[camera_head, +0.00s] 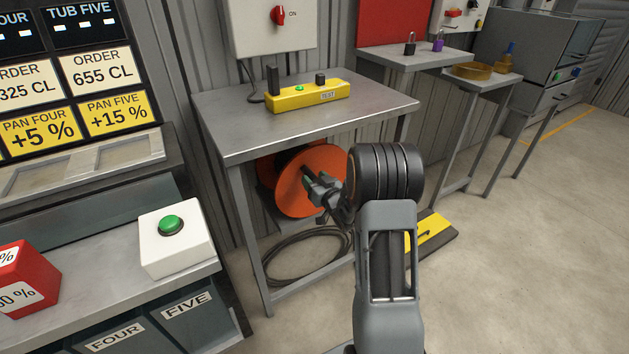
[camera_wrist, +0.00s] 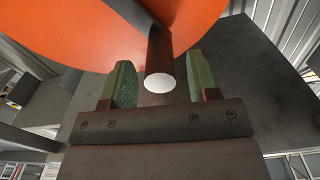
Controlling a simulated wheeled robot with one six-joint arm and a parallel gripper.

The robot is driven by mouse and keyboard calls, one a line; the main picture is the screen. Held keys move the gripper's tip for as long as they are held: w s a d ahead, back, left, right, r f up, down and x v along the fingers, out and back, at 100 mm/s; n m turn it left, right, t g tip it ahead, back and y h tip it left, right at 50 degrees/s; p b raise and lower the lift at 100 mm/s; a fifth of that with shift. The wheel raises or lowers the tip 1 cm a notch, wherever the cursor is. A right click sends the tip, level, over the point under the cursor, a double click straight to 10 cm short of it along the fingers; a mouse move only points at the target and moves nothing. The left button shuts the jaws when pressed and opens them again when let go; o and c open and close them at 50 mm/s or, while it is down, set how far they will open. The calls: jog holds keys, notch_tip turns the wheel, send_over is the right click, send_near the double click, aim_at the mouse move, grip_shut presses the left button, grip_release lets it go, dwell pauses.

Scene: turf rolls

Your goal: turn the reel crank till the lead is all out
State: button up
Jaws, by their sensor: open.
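The orange cable reel (camera_head: 310,190) stands under the grey metal table, partly hidden by my arm. Its face also fills the top of the wrist view (camera_wrist: 90,25). The crank handle (camera_wrist: 159,58), a dark round bar with a pale end, points toward the wrist camera. My gripper (camera_head: 316,183) is at the reel's face. It is open, with a green-padded finger on each side of the handle and a gap visible on both sides. The dark lead (camera_head: 290,258) lies in loose coils on the floor below the reel.
The metal table (camera_head: 225,135) is above the reel, its legs close by, and carries a yellow test box (camera_head: 310,96). A yellow-and-dark flat item (camera_head: 428,232) lies on the floor right of my arm. A bench with a green button box (camera_head: 175,245) is at left. Floor at right is clear.

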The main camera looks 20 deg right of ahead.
jog(key=shift+w, duration=0.25)
jog(key=shift+c, duration=0.2)
grip_shut()
dwell(0.3)
